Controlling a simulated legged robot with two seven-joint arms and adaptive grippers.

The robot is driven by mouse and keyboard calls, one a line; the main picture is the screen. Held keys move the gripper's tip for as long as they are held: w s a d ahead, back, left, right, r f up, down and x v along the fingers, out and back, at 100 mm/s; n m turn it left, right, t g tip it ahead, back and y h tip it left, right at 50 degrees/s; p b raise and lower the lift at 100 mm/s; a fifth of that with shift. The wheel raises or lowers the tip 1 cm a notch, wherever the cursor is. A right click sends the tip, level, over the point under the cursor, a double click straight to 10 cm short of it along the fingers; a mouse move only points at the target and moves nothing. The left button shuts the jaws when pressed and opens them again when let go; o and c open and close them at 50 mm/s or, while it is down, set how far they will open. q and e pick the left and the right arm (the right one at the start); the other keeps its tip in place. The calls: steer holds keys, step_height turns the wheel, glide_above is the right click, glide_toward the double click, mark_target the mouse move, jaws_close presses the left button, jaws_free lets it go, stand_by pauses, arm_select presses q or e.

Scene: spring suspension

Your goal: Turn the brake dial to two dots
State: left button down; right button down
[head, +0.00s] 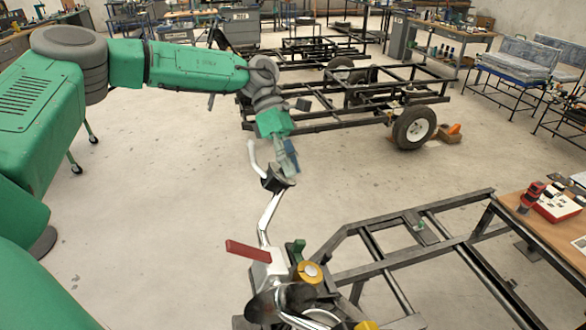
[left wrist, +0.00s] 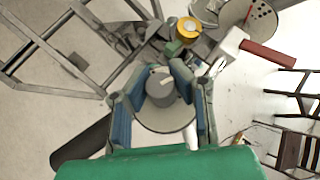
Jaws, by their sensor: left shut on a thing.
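The brake dial is a grey round knob with a pale pointer mark on top. In the left wrist view the dial (left wrist: 161,88) sits on a round pale plate (left wrist: 164,118), between the two blue-padded fingers of my left gripper (left wrist: 160,76). In the head view my left gripper (head: 287,160) reaches down onto the dark dial housing (head: 272,181) at the upper end of a bent silver tube (head: 267,215). The gripper is shut on the dial. The dots are too small to make out. My right gripper is not in view.
A red bar (head: 248,251) and a yellow cap (head: 309,272) are near the tube's lower end. A black steel frame (head: 385,262) lies to the right, beside a wooden table (head: 545,230). A wheeled chassis (head: 340,115) stands behind. Bare floor is open at left.

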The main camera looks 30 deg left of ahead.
arm_select(q)
steer(key=shift+w+a+r+m+g+h+b, duration=0.1)
steer(key=shift+w+r+m+g+h+b, duration=0.15)
steer(key=shift+m+g+b, duration=0.45)
steer(key=shift+r, duration=0.1)
steer(key=c, duration=1.3)
jaws_free()
steer(key=shift+c, duration=0.2)
steer(key=shift+w+a+f+g, duration=0.15)
steer(key=shift+a+f+g, duration=0.05)
steer(key=shift+f+g, duration=0.1)
steer(key=shift+a, duration=0.2)
steer(key=v, duration=1.2)
steer(key=shift+w+a+f, duration=0.1)
steer(key=shift+w+f, duration=0.05)
steer(key=shift+f, duration=0.1)
